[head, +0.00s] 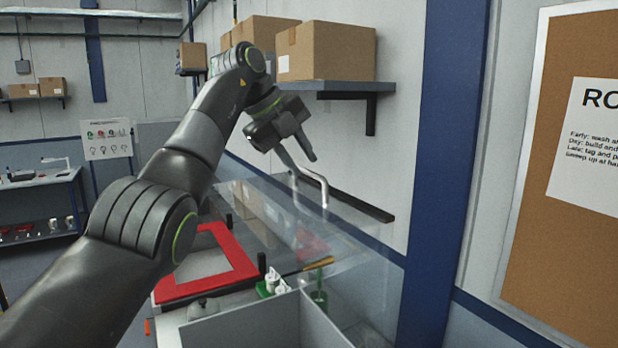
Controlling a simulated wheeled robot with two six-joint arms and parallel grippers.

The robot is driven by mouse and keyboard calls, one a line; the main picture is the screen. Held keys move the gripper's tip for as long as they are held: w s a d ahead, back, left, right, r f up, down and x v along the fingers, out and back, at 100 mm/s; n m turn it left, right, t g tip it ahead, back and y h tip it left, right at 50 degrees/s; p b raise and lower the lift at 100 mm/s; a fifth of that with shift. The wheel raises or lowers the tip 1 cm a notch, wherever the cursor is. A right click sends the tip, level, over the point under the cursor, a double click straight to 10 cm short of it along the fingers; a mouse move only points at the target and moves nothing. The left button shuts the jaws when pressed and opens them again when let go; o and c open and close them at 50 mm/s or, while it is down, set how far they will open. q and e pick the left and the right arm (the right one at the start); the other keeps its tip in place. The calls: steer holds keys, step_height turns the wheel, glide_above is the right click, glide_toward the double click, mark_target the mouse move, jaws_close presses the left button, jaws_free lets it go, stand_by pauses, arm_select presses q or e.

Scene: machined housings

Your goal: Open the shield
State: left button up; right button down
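The shield (345,238) is a clear panel that slants over the bench beside the wall. A bent silver handle bar (314,180) stands at its upper part, near a long black strip (362,204). My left gripper (298,146) is at the upper end of the handle bar, and its dark fingers point down. The gripper overlaps the bar in this view, so I cannot tell whether it touches it or how far the fingers are apart. My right gripper is not in view.
Below the shield are a red frame (243,264), a grey open bin (325,322), a green holder with white parts (272,287) and a brush-like tool (308,267). A wall shelf (345,87) with cardboard boxes (330,52) is close above the gripper. A blue post (447,150) stands right.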

arm_select(q)
steer(key=p+v, duration=0.1)
steer(key=v, duration=1.1)
steer(key=shift+r+p, duration=0.3)
steer(key=shift+a, duration=0.1)
